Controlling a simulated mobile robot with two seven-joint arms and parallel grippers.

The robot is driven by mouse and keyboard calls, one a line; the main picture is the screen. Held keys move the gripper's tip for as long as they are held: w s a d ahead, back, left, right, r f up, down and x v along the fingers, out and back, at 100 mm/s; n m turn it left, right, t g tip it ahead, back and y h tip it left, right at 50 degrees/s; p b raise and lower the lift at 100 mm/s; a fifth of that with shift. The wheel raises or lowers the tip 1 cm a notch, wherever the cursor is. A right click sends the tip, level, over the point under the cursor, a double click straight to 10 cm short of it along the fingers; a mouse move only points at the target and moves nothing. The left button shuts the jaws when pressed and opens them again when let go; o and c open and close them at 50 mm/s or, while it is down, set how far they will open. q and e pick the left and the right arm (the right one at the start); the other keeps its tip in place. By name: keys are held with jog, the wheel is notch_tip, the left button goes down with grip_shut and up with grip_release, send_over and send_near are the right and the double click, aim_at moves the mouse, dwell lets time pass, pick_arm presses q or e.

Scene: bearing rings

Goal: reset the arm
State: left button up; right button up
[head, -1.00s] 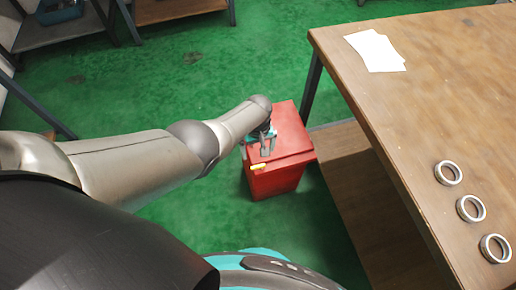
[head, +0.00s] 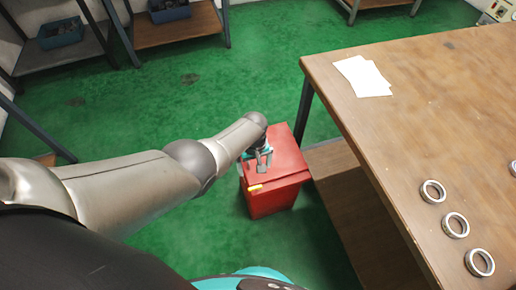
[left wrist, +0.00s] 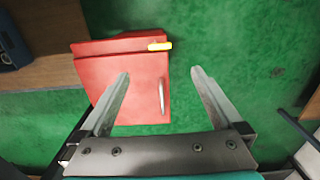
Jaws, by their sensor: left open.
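My left arm reaches in from the left in the head view. Its gripper (head: 262,163) is over the top of a red box (head: 283,158). In the left wrist view the two fingers of the left gripper (left wrist: 160,73) are spread apart with nothing held between them. The red box (left wrist: 135,85) lies beyond them, with a pale handle and a yellow-and-white tag showing. Whether the fingers touch the box cannot be told. My right gripper is in neither view.
A wooden table (head: 430,110) fills the right side, with white paper (head: 362,76) and several metal rings, one a ring (head: 455,225) near its edge. A lower shelf (head: 345,185) is beside the box. Shelves with blue bins (head: 62,33) stand at the back. Green floor (head: 200,110) is open between.

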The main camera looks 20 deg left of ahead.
pick_arm(q)
jog(key=s+a+f+m+b, duration=0.1)
jog(key=s+a+f+m, duration=0.1)
jog(key=s+f, duration=0.65)
jog(key=s+a+f+m, duration=0.1)
jog(key=s+f+m, duration=0.35)
jog(key=s, duration=0.75)
jog(key=s+a+f+m, duration=0.1)
jog(key=s+f, duration=0.1)
jog(key=s, duration=0.7)
jog(key=s+a+f+m+t, duration=0.1)
jog(key=s+a+f+m, duration=0.1)
jog(key=s, duration=0.7)
jog(key=shift+f+b, duration=0.3)
jog(key=shift+f, duration=0.35)
